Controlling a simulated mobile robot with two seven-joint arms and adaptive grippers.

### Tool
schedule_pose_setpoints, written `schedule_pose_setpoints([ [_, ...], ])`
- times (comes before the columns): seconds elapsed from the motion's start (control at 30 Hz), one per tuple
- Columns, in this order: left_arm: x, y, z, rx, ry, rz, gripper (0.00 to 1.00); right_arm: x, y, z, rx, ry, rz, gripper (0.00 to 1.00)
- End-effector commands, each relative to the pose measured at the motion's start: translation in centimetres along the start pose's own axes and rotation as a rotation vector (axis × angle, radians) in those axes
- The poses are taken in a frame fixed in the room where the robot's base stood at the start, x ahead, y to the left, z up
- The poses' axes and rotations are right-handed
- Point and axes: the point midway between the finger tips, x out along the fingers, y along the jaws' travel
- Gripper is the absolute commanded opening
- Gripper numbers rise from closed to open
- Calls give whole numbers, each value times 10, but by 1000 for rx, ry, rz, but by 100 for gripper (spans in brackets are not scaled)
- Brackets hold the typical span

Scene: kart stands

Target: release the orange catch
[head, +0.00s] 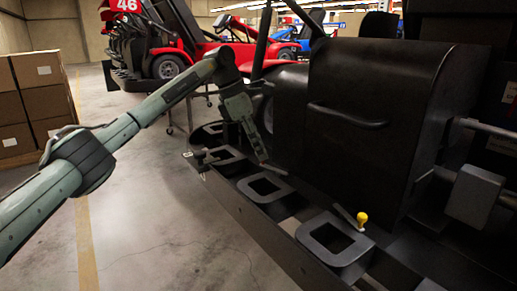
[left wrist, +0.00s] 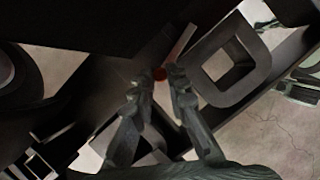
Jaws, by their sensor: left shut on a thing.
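The orange catch (left wrist: 160,73) shows in the left wrist view as a small dark orange-red knob at the end of a thin lever. It sits between the fingertips of my left gripper (left wrist: 159,78), which is shut on it. In the head view my left gripper (head: 262,156) reaches down to the lever (head: 273,169) beside a square-holed bracket (head: 265,186) on the kart's side. The knob itself is mostly hidden there by the fingers. My right gripper is not in view.
A yellow-knobbed lever (head: 362,219) stands at a nearer bracket (head: 335,240). A dark-tipped lever (head: 201,156) is at a farther one. The black kart body (head: 370,95) rises close to the right of my gripper. The floor (head: 170,225) is clear to the left.

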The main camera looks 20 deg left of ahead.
Motion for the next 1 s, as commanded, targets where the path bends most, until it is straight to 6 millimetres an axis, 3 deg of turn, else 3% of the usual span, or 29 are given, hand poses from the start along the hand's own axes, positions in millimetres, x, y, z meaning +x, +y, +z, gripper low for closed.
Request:
schedule_pose_setpoints([
  [0.33,-1,1,1,3,-2,4,0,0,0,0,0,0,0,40],
  [0.37,-1,1,1,3,-2,4,17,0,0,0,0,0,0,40],
  [0.5,-1,1,1,3,-1,3,34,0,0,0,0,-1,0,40],
  [0.83,-2,1,0,2,-1,2,36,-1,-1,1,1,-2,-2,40],
  [1.0,-23,1,1,3,-1,4,36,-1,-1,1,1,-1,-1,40],
])
